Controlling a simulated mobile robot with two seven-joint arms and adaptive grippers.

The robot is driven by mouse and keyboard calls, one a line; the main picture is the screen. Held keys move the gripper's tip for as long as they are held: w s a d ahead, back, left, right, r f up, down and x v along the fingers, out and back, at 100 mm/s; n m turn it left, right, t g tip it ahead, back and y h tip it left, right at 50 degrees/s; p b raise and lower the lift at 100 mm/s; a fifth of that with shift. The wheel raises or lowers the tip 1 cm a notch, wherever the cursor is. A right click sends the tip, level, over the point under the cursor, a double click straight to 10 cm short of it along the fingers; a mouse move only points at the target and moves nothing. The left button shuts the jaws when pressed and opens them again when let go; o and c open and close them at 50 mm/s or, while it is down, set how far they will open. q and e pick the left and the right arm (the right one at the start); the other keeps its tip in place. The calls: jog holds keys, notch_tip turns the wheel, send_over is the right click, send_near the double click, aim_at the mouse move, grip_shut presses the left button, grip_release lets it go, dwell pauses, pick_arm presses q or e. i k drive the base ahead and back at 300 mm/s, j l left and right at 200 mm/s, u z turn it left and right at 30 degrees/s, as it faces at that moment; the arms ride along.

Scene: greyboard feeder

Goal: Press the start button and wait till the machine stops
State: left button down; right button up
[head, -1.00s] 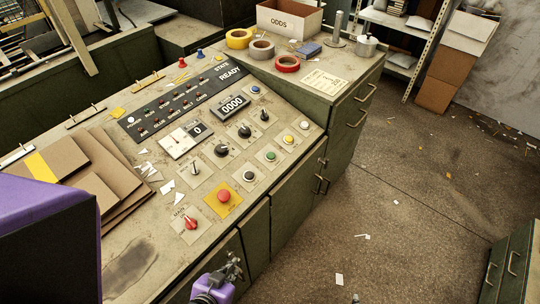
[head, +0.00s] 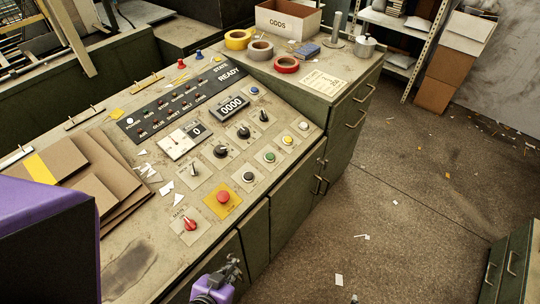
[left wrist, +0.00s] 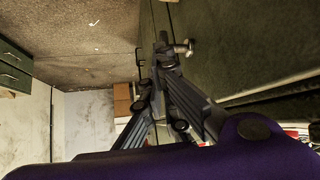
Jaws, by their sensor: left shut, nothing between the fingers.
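The control panel (head: 205,197) slopes across the middle of the head view. Its display reads READY (head: 229,74) and its counter (head: 233,106) reads 0000. A green button (head: 269,157) sits between a black button (head: 249,177) and a yellow one (head: 288,139). A red button (head: 223,196) stands on a yellow plate, beside the red main switch (head: 190,224). The button labels are too small to read. My left gripper (head: 236,262) is shut and empty, low beside the cabinet front, apart from the buttons. In the left wrist view its fingers (left wrist: 163,45) show near the green cabinet. My right gripper is not in view.
Cardboard sheets (head: 85,170) and paper scraps lie on the panel's left part. The floor (head: 410,190) at right is mostly open, with scattered scraps.

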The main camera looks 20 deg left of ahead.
aim_at(269, 156)
jog(key=i+l+u, duration=0.15)
jog(key=l+u, duration=0.6)
jog(key=i+l+u, duration=0.1)
jog(key=l+u, duration=0.25)
jog(key=l, duration=0.25)
jog(key=i+l+u, duration=0.15)
jog(key=l+u, duration=0.25)
jog(key=i+l+u, duration=0.1)
jog(key=l+u, duration=0.25)
jog(key=l, duration=0.15)
jog(key=i+l+u, duration=0.15)
jog(key=l+u, duration=0.2)
jog(key=i+l+u, duration=0.15)
jog(key=l+u, duration=0.15)
jog(key=i+l+u, duration=0.1)
jog(key=l+u, duration=0.25)
